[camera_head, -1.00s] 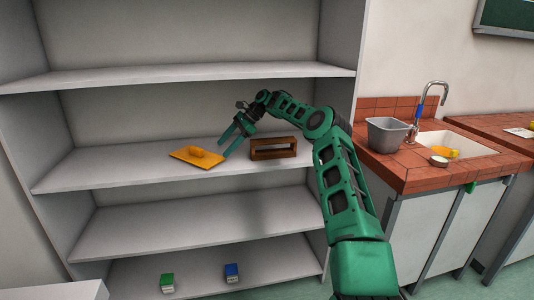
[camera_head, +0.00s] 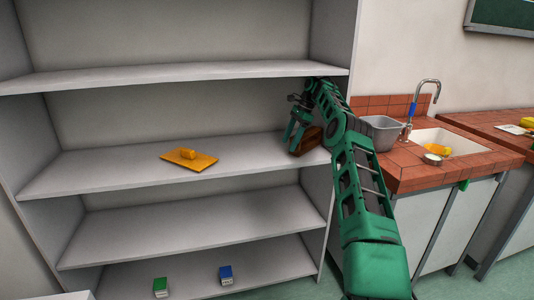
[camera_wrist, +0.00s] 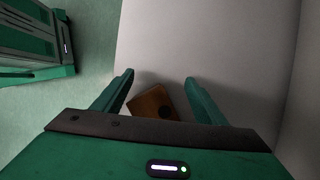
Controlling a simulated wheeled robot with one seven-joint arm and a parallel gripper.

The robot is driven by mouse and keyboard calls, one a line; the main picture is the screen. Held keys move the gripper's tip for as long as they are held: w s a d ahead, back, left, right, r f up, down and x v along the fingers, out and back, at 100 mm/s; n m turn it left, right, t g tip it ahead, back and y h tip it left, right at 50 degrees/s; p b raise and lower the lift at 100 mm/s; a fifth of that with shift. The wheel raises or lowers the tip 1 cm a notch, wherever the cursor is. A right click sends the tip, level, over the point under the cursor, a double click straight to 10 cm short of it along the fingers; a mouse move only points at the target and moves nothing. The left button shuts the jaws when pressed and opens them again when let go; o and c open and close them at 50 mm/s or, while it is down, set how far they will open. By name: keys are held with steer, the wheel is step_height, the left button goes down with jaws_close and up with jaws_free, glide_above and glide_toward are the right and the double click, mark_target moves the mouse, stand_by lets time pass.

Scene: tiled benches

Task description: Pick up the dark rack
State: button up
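The dark rack (camera_head: 309,142) is a brown wooden piece on the middle shelf, near its right end, partly hidden behind my gripper and arm. My gripper (camera_head: 293,138) is at the rack's left front side in the head view, fingers pointing down. In the wrist view my gripper (camera_wrist: 158,78) has its two green fingers wide apart. The rack (camera_wrist: 153,102) shows between them, nearer the palm, with its lower part hidden by the gripper body. I cannot tell whether a finger touches it.
The shelf above and the right side wall are close to my arm. A grey bin (camera_head: 380,132) stands by the sink. Green and blue boxes sit on the bottom shelf.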

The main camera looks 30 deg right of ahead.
steer(key=a, duration=0.2)
steer(key=w+a, duration=0.1)
steer(key=a, duration=0.2)
steer(key=w+a, duration=0.1)
steer(key=a, duration=0.2)
steer(key=shift+w, duration=0.1)
steer(key=a, duration=0.2)
steer(key=shift+w+a, duration=0.3)
steer(key=shift+w, duration=0.05)
steer(key=shift+x, duration=1.1)
steer(key=shift+w+a+f, duration=0.1)
steer(key=shift+a+f, duration=0.2)
steer(key=shift+f, duration=0.15)
jaws_close()
jaws_free()
steer(key=shift+r, duration=0.1)
